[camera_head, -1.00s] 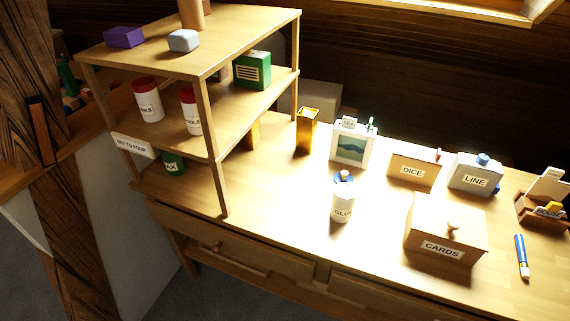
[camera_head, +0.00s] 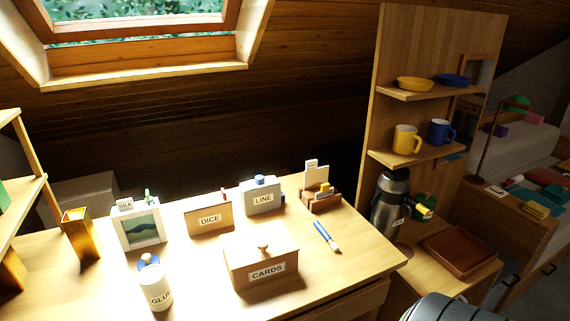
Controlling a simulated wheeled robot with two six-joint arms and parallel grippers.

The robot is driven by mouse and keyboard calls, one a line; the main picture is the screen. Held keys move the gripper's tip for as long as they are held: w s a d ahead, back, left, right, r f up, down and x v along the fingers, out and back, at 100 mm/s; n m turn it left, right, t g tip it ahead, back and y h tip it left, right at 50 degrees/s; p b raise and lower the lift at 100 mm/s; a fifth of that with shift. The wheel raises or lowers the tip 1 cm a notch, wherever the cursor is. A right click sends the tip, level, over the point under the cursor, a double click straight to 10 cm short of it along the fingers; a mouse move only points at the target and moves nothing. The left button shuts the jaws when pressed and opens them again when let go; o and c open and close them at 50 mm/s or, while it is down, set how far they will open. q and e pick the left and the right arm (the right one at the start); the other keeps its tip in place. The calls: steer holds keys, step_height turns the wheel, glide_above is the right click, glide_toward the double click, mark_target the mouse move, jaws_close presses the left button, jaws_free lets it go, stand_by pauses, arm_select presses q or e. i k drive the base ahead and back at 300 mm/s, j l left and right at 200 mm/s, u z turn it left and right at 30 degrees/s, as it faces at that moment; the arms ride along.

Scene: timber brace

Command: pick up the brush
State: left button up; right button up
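The brush (camera_head: 326,236) has a blue handle and a pale tip. It lies flat on the light wooden table (camera_head: 350,259), right of the wooden CARDS box (camera_head: 262,266) and in front of the small brown HOUSE holder (camera_head: 321,202). Nothing touches or covers the brush. Neither of my grippers shows in the head view. A dark rounded grey shape at the bottom right edge may be part of my own arm.
A white GLUE bottle (camera_head: 155,286), a DICE box (camera_head: 209,217) and a grey LINE box (camera_head: 261,196) stand on the table. Right of it are a steel flask (camera_head: 391,205), a brown tray (camera_head: 461,251) and shelves with mugs (camera_head: 406,140). The table around the brush is clear.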

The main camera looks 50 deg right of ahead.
mark_target(316, 223)
steer(key=z, duration=1.8)
